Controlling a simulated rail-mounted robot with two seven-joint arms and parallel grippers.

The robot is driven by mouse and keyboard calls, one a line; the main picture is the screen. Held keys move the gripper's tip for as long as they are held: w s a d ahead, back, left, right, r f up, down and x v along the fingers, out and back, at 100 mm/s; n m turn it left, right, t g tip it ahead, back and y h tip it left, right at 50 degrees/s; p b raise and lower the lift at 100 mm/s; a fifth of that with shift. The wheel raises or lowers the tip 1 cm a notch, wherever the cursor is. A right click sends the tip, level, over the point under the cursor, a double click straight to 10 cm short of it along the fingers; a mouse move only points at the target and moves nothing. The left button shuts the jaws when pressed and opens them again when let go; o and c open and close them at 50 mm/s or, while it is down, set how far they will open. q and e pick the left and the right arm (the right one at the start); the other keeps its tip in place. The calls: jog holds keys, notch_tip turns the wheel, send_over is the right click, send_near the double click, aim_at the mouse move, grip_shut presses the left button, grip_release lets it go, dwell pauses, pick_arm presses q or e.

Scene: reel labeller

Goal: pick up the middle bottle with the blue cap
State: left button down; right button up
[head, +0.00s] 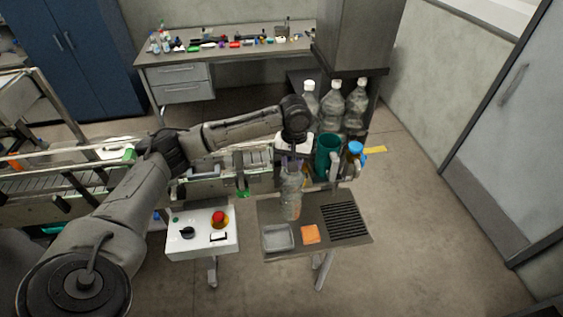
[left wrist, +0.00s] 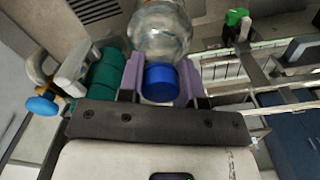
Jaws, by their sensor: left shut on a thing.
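The clear bottle (head: 291,200) hangs or stands upright below my left gripper (head: 290,160), over the grey side table. In the left wrist view the bottle (left wrist: 162,35) shows its blue cap (left wrist: 160,82) between the two purple fingers of my left gripper (left wrist: 160,80). The gripper is shut on the bottle at its cap end. In the head view the gripper and arm hide the cap. I cannot tell whether the bottle's base touches the table. My right gripper is in neither view.
The side table (head: 268,213) bears a grey dish (head: 278,237), an orange block (head: 310,234) and a black grille (head: 345,221). A green cylinder (head: 327,155) and blue knob (head: 356,148) stand close right. Several clear bottles (head: 331,105) stand behind. A control box (head: 200,240) is left.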

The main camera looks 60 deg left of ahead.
pick_arm(q)
jog(key=shift+w+d+r, duration=0.25)
jog(key=shift+d+r, duration=0.15)
jog(key=shift+d, duration=0.1)
jog(key=shift+w+d+r, duration=0.2)
jog(key=shift+d+r, duration=0.2)
jog(key=shift+d, duration=0.1)
jog(key=shift+w+d+r, duration=0.1)
jog(key=shift+d+r, duration=0.25)
jog(key=shift+r, duration=0.1)
notch_tip(320, 180, up, 5)
jog(key=p, duration=0.6)
jog(key=shift+f+p, duration=0.2)
jog(key=shift+p, duration=0.15)
